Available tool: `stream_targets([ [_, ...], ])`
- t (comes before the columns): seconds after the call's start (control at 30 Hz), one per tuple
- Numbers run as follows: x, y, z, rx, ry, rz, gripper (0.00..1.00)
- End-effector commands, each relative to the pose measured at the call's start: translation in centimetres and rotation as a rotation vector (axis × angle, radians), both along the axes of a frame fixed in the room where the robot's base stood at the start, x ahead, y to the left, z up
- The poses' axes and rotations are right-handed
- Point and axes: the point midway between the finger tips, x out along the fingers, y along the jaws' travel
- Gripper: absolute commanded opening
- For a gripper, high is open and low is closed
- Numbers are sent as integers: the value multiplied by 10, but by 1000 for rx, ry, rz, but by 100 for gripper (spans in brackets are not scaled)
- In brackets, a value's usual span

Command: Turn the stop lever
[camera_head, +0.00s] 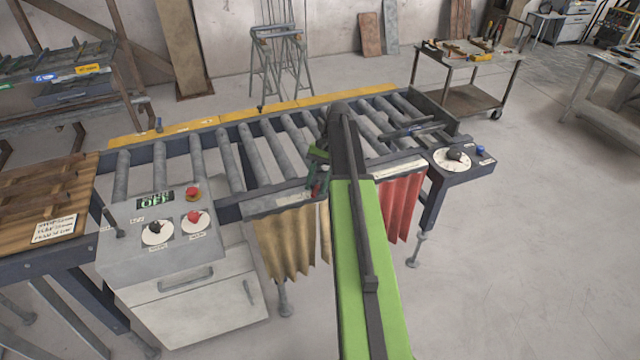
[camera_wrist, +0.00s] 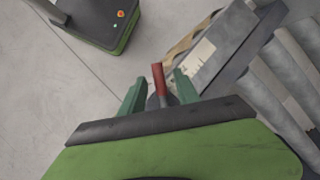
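A lever with a red handle (camera_wrist: 158,78) shows in the wrist view, between the two green fingers of my gripper (camera_wrist: 159,84). The fingers are apart, with a gap on each side of the handle. The lever's lower end is hidden behind the dark front edge of my gripper. In the head view my gripper (camera_head: 318,178) is at the front rail of the roller conveyor (camera_head: 250,155). A small red part shows there among the green fingers, too small to tell apart clearly. My arm covers part of the conveyor behind it.
A control box (camera_head: 150,262) with dials and red knobs stands at the left. A dial plate (camera_head: 453,160) is at the conveyor's right end. A tan curtain (camera_head: 285,240) and a red curtain (camera_head: 402,205) hang below the front rail.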

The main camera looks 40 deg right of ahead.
Motion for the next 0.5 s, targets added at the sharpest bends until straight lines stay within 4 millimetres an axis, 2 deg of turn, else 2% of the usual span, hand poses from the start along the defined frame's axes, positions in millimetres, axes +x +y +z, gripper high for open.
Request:
stream_targets([
  [0.17, 1, -6, 18, 0, 0, -1, 38],
  [0.5, 6, -36, 89, 0, -1, -1, 38],
])
